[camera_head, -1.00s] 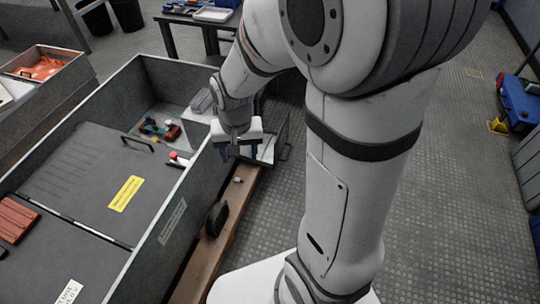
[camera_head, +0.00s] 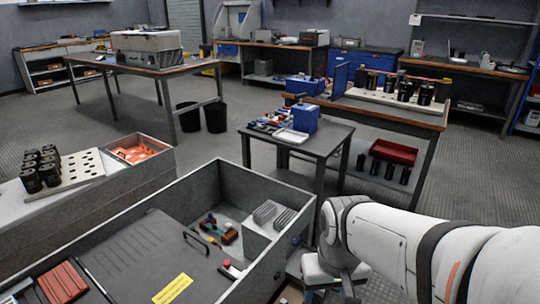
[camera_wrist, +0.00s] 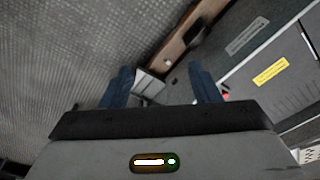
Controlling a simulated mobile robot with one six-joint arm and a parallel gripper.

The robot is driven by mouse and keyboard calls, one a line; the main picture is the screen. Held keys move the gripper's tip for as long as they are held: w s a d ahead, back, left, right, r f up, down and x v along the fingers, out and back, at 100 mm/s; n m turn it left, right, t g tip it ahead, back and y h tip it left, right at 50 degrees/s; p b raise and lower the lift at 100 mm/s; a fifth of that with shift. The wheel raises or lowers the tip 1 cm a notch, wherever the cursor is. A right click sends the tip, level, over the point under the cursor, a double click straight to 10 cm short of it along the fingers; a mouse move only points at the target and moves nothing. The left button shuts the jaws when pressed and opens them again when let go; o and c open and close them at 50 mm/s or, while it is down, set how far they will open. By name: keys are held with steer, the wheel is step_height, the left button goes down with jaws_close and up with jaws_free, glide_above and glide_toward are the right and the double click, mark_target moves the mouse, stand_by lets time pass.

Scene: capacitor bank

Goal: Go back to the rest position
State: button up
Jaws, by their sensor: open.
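My gripper (camera_wrist: 162,75) is open in the wrist view, with its two blue fingers apart and nothing between them. My arm enters the head view from the lower right, with the wrist low beside the right end of the grey cabinet (camera_head: 275,268). The fingers do not show clearly in the head view. The cabinet's outer wall also shows in the wrist view (camera_wrist: 228,62), beyond the fingers. Inside it are a dark cover with a yellow label (camera_head: 172,289) and a red button (camera_head: 227,264).
A small table (camera_head: 318,152) with a blue box (camera_head: 305,117) stands behind the cabinet. A larger bench (camera_head: 430,118) with black cylinders stands further back. A crate of orange items (camera_head: 137,153) is at the left. Open patterned floor (camera_head: 480,180) lies at the right.

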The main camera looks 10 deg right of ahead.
step_height(320, 180, up, 32)
steer(key=t+p, duration=0.1)
steer(key=p, duration=2.6)
steer(key=shift+s+f, duration=0.15)
steer(key=shift+s, duration=0.1)
steer(key=shift+d, duration=0.1)
steer(key=shift+c, duration=0.4)
